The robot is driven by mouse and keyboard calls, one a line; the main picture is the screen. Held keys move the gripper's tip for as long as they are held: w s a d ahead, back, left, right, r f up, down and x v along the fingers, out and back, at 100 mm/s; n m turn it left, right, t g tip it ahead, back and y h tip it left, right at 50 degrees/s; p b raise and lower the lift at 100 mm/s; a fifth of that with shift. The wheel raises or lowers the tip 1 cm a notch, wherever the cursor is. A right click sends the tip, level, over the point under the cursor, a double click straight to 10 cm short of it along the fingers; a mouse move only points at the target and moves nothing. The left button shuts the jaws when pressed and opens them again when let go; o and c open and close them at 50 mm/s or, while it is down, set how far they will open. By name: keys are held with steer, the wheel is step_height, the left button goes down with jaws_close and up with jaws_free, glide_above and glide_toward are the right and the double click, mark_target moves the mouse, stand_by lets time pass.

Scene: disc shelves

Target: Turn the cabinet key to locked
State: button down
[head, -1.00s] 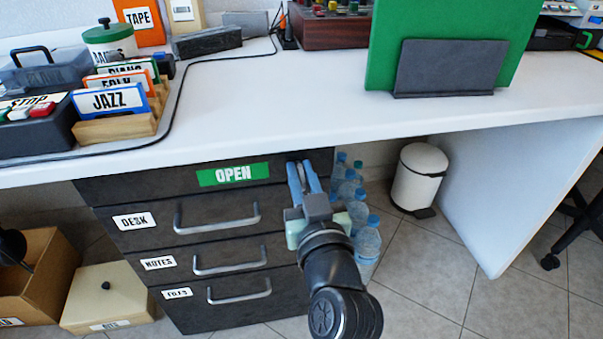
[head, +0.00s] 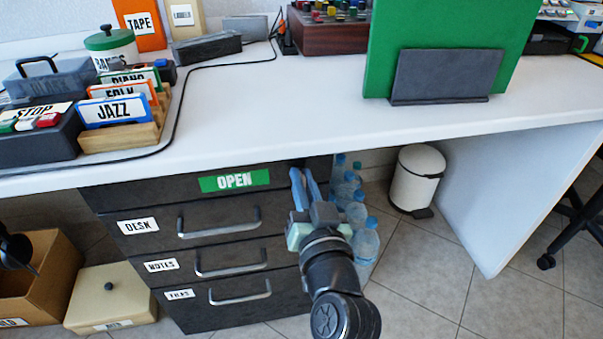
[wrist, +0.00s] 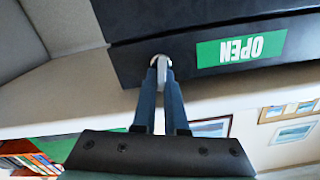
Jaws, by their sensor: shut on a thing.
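The dark cabinet (head: 185,225) stands under the white desk, with a green OPEN sign (head: 235,180) on its top panel. The sign appears upside down in the wrist view (wrist: 241,50). My gripper (head: 303,172) is at the upper right of the cabinet front. In the wrist view my gripper (wrist: 161,68) is shut on the silver key (wrist: 162,63) at the cabinet face, beside the sign. The fingers hide part of the key. In the head view the key is hidden behind the fingers.
Three handled drawers lie below the sign. Water bottles (head: 364,240) stand right of the cabinet, close to my arm, and a white bin (head: 416,178) is beyond them. The desk top (head: 270,105) overhangs above my gripper. Boxes (head: 110,297) sit on the floor at left.

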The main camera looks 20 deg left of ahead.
steer(key=m+p, duration=0.2)
steer(key=m, duration=0.1)
steer(key=shift+w+d+m, duration=0.1)
steer(key=shift+d+m, duration=0.05)
steer(key=shift+m, duration=0.25)
steer(key=shift+w+d+f+m+p, duration=0.15)
steer(key=shift+m+p, duration=0.75)
steer(key=shift+m, duration=0.9)
steer(key=shift+s+f+m+p, duration=0.1)
steer(key=shift+f+m+p, duration=0.1)
steer(key=shift+m+p, duration=1.2)
steer(key=shift+w+d+f+m+p, duration=0.15)
steer(key=shift+m+p, duration=0.3)
steer(key=shift+m, duration=1.75)
steer(key=shift+s+a+f, duration=0.1)
steer(key=c, duration=1)
jaws_free()
steer(key=shift+o, duration=0.2)
steer(key=shift+s, duration=0.1)
steer(key=p+v, duration=0.1)
steer(key=v, duration=1.1)
steer(key=shift+s+d, duration=0.25)
steer(key=shift+s, duration=0.05)
